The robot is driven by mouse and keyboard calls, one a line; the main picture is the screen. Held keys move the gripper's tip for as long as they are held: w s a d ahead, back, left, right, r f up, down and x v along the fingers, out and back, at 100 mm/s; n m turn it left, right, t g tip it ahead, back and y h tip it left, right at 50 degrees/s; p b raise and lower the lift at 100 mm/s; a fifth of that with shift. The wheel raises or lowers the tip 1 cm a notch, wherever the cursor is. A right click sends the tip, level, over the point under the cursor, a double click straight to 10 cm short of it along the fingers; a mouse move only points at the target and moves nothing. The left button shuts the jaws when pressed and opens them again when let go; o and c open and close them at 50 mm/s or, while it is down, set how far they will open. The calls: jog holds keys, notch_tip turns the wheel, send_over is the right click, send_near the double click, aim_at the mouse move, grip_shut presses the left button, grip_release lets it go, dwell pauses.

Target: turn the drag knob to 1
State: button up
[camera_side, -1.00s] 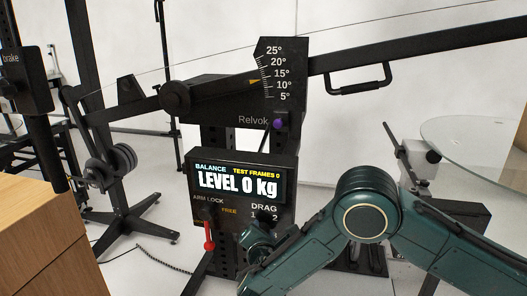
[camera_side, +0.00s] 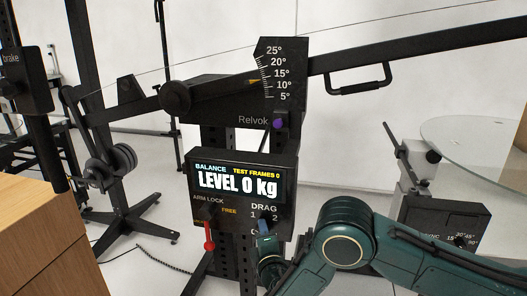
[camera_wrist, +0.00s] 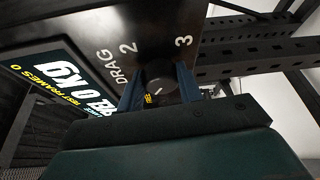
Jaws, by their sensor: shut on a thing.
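The dark round drag knob (camera_wrist: 158,76) sits on the black panel below the DRAG label, with the numerals 2 and 3 readable beside it in the wrist view. My gripper (camera_wrist: 159,88) is shut on the knob, with one blue finger on each side. In the side view my gripper (camera_side: 265,236) is at the lower right of the control panel (camera_side: 290,175) and covers most of the knob. The numerals 1 and 2 show above it there. A small light mark shows on the knob, but I cannot tell which number it points to.
The lit display (camera_side: 238,182) reads LEVEL 0 kg. The red-tipped arm lock lever (camera_side: 209,238) hangs left of my gripper. A wooden block (camera_side: 45,240) is at the left, and a round glass table (camera_side: 480,140) at the right.

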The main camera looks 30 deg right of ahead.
jog(key=shift+m, duration=0.5)
jog(key=shift+t, duration=0.3)
jog(key=o, duration=1)
jog(key=shift+s, duration=0.15)
jog(key=shift+s+a+r, duration=0.15)
jog(key=shift+s+r, duration=0.25)
jog(key=shift+r, duration=0.8)
jog(key=shift+s+a+r, duration=0.2)
jog(key=shift+s+r, duration=0.25)
jog(key=shift+r, duration=0.7)
jog(key=shift+s+a+r, duration=0.15)
jog(key=shift+s+r, duration=0.25)
jog(key=shift+r, duration=0.8)
